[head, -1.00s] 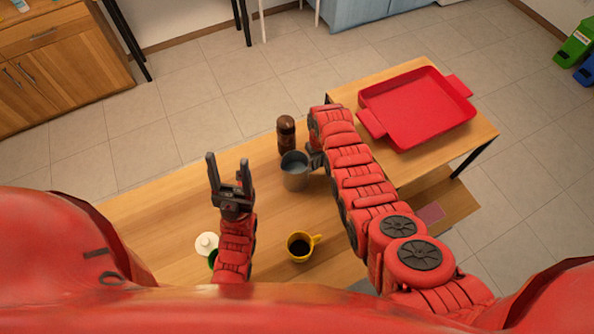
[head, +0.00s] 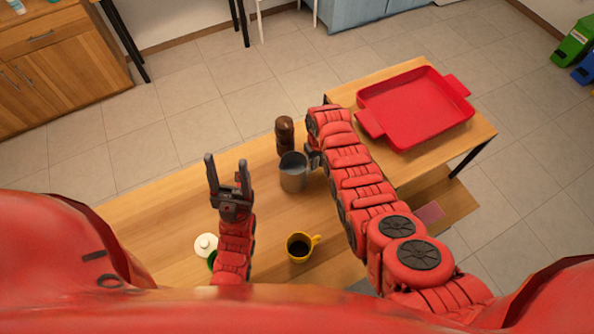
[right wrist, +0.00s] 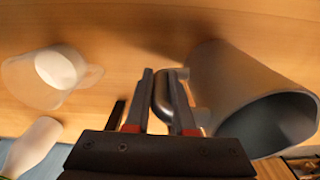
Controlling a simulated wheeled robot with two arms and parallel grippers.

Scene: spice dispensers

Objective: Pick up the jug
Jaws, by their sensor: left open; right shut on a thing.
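The grey metal jug (head: 293,173) is near the middle of the table in the head view, with its open top toward the camera. In the right wrist view the jug (right wrist: 240,85) fills the right side, its dark handle toward the fingers. My right gripper (right wrist: 160,88) is shut on the jug's handle (right wrist: 166,95). In the head view the right gripper (head: 314,158) is at the jug's right side, partly hidden by my arm. Whether the jug touches the table is hard to tell. My left gripper (head: 228,172) is open and empty, left of the jug.
A brown grinder (head: 284,134) stands just behind the jug. A yellow cup (head: 300,246) with dark contents is in front. A white-lidded green container (head: 206,245) is at the front left. A red tray (head: 415,108) rests at the right. The table's left part is clear.

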